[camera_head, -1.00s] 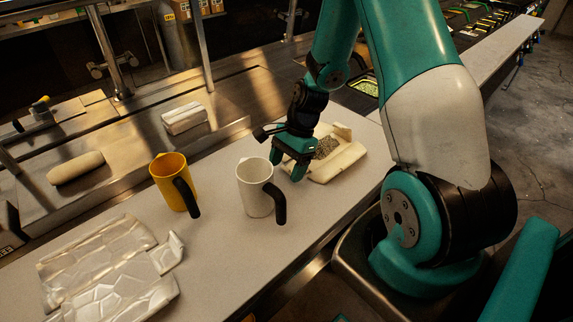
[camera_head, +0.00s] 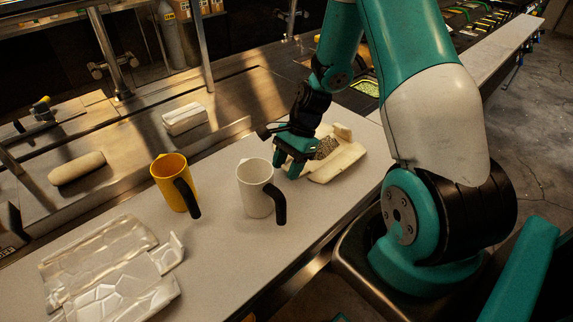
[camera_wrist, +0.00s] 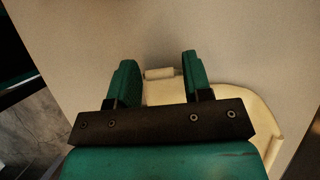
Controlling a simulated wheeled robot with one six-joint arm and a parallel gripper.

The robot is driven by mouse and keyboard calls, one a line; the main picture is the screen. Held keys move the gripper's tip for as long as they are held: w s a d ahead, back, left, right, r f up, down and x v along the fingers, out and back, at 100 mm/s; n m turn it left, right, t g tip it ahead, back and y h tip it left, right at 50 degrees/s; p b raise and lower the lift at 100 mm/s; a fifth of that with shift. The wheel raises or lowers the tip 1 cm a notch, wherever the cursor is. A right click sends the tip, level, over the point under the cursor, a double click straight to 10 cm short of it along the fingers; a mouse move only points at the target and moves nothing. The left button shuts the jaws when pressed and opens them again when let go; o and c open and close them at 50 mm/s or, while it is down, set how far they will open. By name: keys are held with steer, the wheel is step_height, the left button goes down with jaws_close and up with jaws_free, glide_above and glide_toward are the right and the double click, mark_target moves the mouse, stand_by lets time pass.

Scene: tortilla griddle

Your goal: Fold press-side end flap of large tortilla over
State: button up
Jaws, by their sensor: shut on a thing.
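The large cream tortilla (camera_head: 341,166) lies on the pale counter right of the white mug, with dark speckled filling (camera_head: 326,147) on it. Its sides are partly raised around the filling. My gripper (camera_head: 291,171) is at the tortilla's left end, with its fingers pointing down. In the wrist view, my gripper (camera_wrist: 159,76) has a pale strip of the tortilla's end flap (camera_wrist: 159,73) between its fingers and is shut on it. The tortilla's curved edge (camera_wrist: 262,100) shows at the right of that view. My gripper body hides much of the tortilla and filling there.
A white mug (camera_head: 254,190) with a black handle stands just left of my gripper. A yellow mug (camera_head: 174,182) stands farther left. Crumpled foil-like sheets (camera_head: 108,270) lie at the counter's left. A rolled item (camera_head: 77,168) and a pale block (camera_head: 184,118) rest on the metal surface behind.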

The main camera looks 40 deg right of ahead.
steer(key=r+y+p, duration=0.1)
steer(key=d+y+p, duration=0.1)
steer(key=y, duration=0.1)
steer(key=shift+d+r+y+p, duration=0.3)
steer(key=shift+r+p, duration=0.1)
steer(key=shift+d+r+y+p, duration=0.25)
steer(key=shift+d+y+p, duration=0.25)
steer(key=shift+y, duration=0.7)
steer(key=shift+d+r+y+p, duration=0.25)
steer(key=shift+d+y, duration=0.35)
steer(key=shift+y, duration=0.6)
steer(key=shift+f, duration=0.1)
steer(key=o, duration=0.9)
steer(key=v, duration=0.6)
steer(key=shift+w+d+r, duration=0.1)
steer(key=shift+d+r, duration=0.15)
steer(key=shift+r, duration=0.05)
steer(key=shift+d, duration=0.4)
